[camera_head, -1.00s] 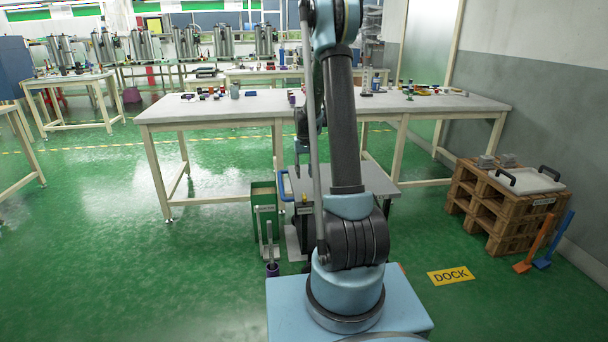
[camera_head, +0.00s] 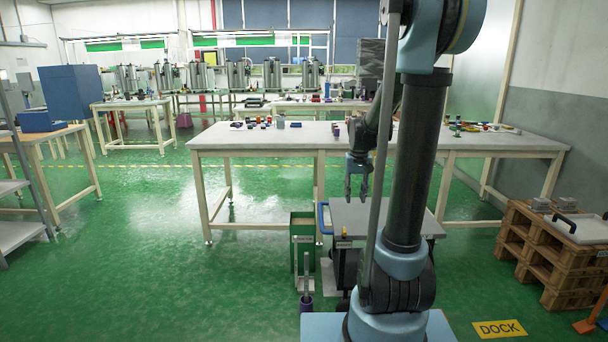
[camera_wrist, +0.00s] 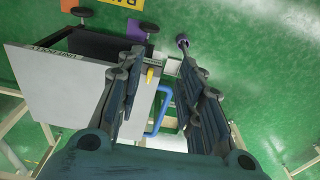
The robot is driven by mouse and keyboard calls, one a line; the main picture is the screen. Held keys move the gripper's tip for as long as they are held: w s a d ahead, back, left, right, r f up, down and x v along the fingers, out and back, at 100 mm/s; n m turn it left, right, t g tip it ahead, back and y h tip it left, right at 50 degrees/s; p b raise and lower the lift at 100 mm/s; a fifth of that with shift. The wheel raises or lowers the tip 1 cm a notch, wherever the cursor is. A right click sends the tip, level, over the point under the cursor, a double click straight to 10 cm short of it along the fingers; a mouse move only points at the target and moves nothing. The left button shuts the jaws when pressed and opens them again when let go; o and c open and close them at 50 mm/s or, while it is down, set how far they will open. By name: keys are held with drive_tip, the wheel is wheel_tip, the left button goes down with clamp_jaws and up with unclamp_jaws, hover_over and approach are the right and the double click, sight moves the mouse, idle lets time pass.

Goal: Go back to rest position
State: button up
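My gripper (camera_head: 357,194) hangs pointing down above the left part of a grey cart top (camera_head: 400,217) in the head view. Its two fingers are apart and nothing is between them. In the wrist view my gripper (camera_wrist: 160,70) is also open, with the floor and the cart's blue handle (camera_wrist: 165,110) showing past the fingers. My upright arm hides part of the cart in the head view.
A long worktable (camera_head: 260,139) with small items stands behind the cart. A green bin (camera_head: 303,235) stands left of the cart. A pallet stack (camera_head: 560,245) is at the right, near a yellow DOCK sign (camera_head: 499,329). The green floor at left is open.

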drive_tip(key=s+r, duration=0.2)
drive_tip(key=s, duration=1.4)
drive_tip(key=s+f+t, duration=0.1)
drive_tip(key=s+f, duration=0.5)
drive_tip(key=s, duration=0.5)
drive_tip(key=shift+s+d, duration=0.2)
drive_tip(key=shift+s, duration=0.2)
drive_tip(key=shift+w+f, duration=0.25)
drive_tip(key=shift+w, duration=0.2)
